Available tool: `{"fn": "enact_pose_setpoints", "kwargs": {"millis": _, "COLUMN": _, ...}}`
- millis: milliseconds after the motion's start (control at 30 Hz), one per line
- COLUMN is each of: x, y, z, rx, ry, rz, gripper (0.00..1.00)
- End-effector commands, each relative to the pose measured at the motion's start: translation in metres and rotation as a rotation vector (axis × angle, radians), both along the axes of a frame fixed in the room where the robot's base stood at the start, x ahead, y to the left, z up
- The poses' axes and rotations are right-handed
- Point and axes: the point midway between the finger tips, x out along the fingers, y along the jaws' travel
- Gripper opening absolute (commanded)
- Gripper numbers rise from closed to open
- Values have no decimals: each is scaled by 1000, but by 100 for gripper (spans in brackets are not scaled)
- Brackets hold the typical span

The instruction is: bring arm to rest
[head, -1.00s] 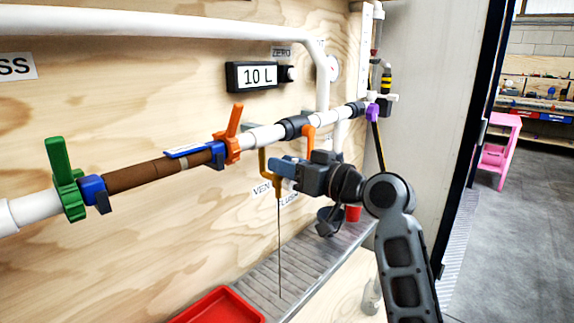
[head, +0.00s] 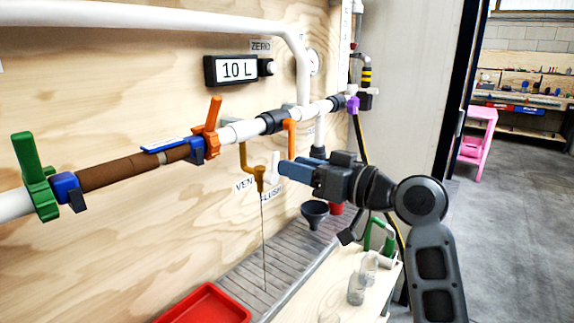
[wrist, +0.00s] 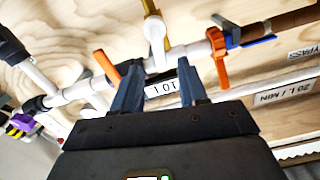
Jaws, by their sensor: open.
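My gripper (head: 283,168) is open in front of the wooden panel, just right of a brass-coloured outlet (head: 260,178) and a white handle (head: 273,166). Nothing shows between its blue fingers. In the wrist view my gripper (wrist: 158,82) has its two fingers apart, with the pipe and the panel beyond them. An orange lever (wrist: 218,58) and the white handle (wrist: 155,32) show past the fingertips there. I cannot tell whether a finger touches the handle. My arm reaches in from the lower right.
A pipe with a brown section (head: 125,177), green valve (head: 36,175) and orange valve (head: 212,125) crosses the panel. Below are a grey grooved ledge (head: 245,278), red tray (head: 205,305), dark funnel (head: 314,212) and clear jars (head: 357,288). Open floor (head: 520,220) lies at right.

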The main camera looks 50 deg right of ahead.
Motion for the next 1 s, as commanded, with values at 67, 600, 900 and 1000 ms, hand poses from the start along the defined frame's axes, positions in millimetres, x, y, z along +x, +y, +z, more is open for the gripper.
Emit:
{"fn": "enact_pose_setpoints", "kwargs": {"millis": 67, "x": -2, "y": 0, "z": 0, "rx": 0, "ry": 1, "rz": 0, "gripper": 43}}
{"fn": "enact_pose_setpoints", "kwargs": {"millis": 600, "x": -2, "y": 0, "z": 0, "rx": 0, "ry": 1, "rz": 0, "gripper": 43}}
{"fn": "enact_pose_setpoints", "kwargs": {"millis": 900, "x": -13, "y": 24, "z": -51, "rx": 52, "ry": 71, "rz": -61, "gripper": 43}}
{"fn": "enact_pose_setpoints", "kwargs": {"millis": 1000, "x": -27, "y": 41, "z": -81, "rx": 68, "ry": 110, "rz": -100, "gripper": 43}}
